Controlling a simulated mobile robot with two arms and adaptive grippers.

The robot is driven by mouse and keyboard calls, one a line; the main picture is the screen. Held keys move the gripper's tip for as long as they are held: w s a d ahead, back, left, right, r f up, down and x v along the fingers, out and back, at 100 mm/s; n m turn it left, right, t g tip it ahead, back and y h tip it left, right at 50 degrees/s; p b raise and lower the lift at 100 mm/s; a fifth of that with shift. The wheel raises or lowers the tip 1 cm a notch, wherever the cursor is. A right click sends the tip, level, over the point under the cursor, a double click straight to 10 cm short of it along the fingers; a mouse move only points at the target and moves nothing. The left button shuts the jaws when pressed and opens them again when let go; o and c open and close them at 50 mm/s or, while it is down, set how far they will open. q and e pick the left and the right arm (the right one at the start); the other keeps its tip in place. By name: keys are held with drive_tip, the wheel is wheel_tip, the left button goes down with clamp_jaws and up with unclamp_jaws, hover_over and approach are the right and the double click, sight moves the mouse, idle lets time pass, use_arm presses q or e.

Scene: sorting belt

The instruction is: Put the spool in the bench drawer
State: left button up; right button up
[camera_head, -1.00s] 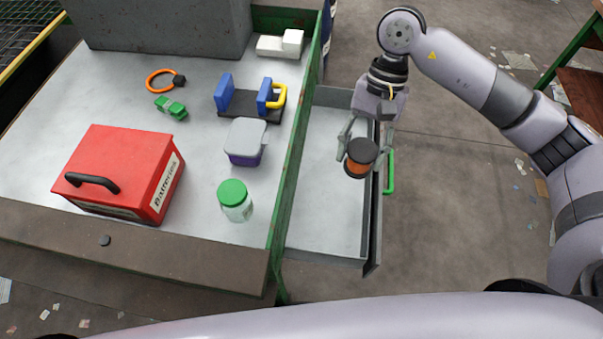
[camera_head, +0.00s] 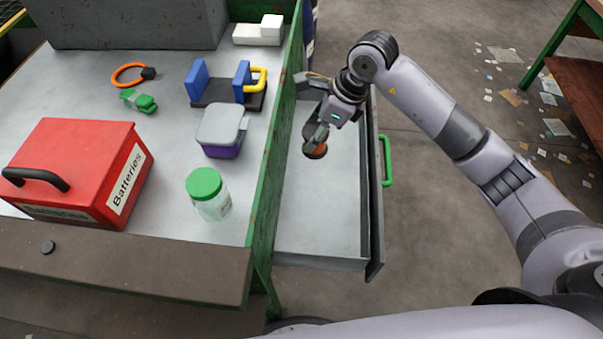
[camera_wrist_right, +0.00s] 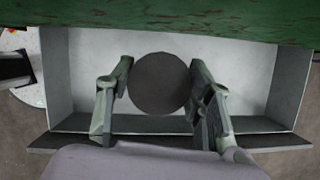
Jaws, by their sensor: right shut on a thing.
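The spool, dark-ended with an orange middle (camera_head: 315,153), is held by my right gripper (camera_head: 318,138) over the open bench drawer. In the right wrist view its round dark end (camera_wrist_right: 160,83) sits between the two fingers of my right gripper (camera_wrist_right: 160,90), which are shut on it. The bench drawer (camera_head: 318,225) is pulled out to the right of the bench, with a bare pale floor and a green handle (camera_head: 386,160). I cannot tell whether the spool touches the drawer floor. My left gripper is not in view.
The bench's green side (camera_head: 272,150) borders the drawer on its left. On the bench stand a red batteries box (camera_head: 75,170), a green-lidded jar (camera_head: 208,195), a grey-and-purple container (camera_head: 221,130) and a blue holder (camera_head: 228,90). The drawer's front part is clear.

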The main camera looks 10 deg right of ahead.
wheel_tip(320, 180, down, 20)
drive_tip(key=shift+r, duration=0.25)
drive_tip(key=shift+f, duration=0.1)
drive_tip(key=o, duration=1.2)
drive_tip(key=shift+c, duration=0.2)
drive_tip(key=shift+r+p, duration=0.25)
drive_tip(key=shift+p, duration=0.05)
drive_tip(key=v, duration=1.2)
drive_tip(key=shift+b, duration=0.3)
